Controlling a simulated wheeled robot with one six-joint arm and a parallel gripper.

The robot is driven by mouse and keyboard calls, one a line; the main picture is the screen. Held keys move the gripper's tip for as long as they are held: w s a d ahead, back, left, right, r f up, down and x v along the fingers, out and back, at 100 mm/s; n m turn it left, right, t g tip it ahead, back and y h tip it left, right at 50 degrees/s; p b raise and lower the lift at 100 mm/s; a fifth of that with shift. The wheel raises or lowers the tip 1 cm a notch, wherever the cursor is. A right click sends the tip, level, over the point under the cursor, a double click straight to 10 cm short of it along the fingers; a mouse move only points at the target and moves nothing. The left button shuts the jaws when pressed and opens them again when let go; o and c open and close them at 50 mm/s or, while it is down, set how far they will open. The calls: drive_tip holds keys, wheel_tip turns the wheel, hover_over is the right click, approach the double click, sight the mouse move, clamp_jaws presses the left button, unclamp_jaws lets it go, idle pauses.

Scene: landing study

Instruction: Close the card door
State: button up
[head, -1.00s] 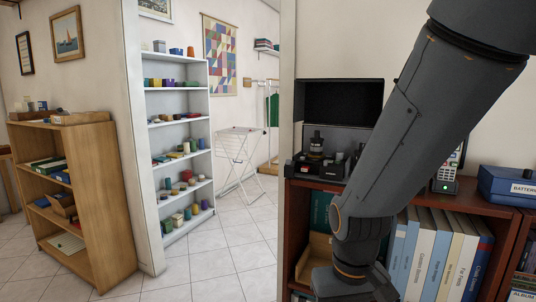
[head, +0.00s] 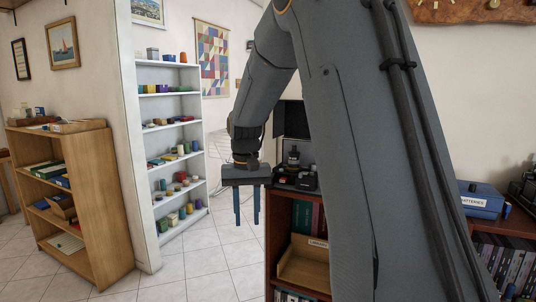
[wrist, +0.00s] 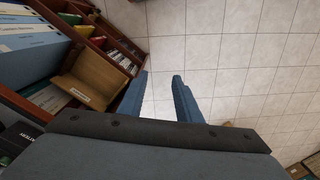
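My gripper (head: 247,222) points down in the head view, with its two blue fingers apart and nothing between them. It also shows open and empty in the wrist view (wrist: 160,90), over the tiled floor beside the bookcase. A black open case (head: 286,186) with small dark items stands on top of the red-brown bookcase (head: 280,235), just right of my gripper. Its raised lid (head: 292,116) is partly behind my arm. I cannot make out a card door in either view.
A wooden box file (head: 304,264) sits in the bookcase, and it also shows in the wrist view (wrist: 92,78). A blue batteries box (head: 482,200) stands at the right. A white shelf (head: 172,160) and a wooden shelf (head: 85,200) stand left. The floor between is clear.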

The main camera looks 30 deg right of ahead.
drive_tip(key=w+d+r+m+p, duration=0.1)
drive_tip(key=w+d+r+p, duration=0.1)
drive_tip(key=w+d+r, duration=0.2)
drive_tip(key=w+d+r+m+p, duration=0.1)
drive_tip(key=w+d+r+p, duration=0.1)
drive_tip(key=r, duration=0.4)
drive_tip(key=w+d+r+m+p, duration=0.1)
drive_tip(key=w+d+r+p, duration=0.2)
drive_tip(key=w+d+r, duration=0.2)
drive_tip(key=shift+w+d+r, duration=0.3)
drive_tip(key=shift+d+r, duration=0.3)
drive_tip(key=shift+d, duration=0.15)
drive_tip(key=shift+d+f+m, duration=0.1)
drive_tip(key=shift+m, duration=0.2)
wheel_tip(320, 180, down, 7)
drive_tip(key=p, duration=0.3)
drive_tip(key=shift+w+f, duration=0.1)
drive_tip(key=shift+f, duration=0.1)
drive_tip(key=shift+c, duration=0.4)
clamp_jaws()
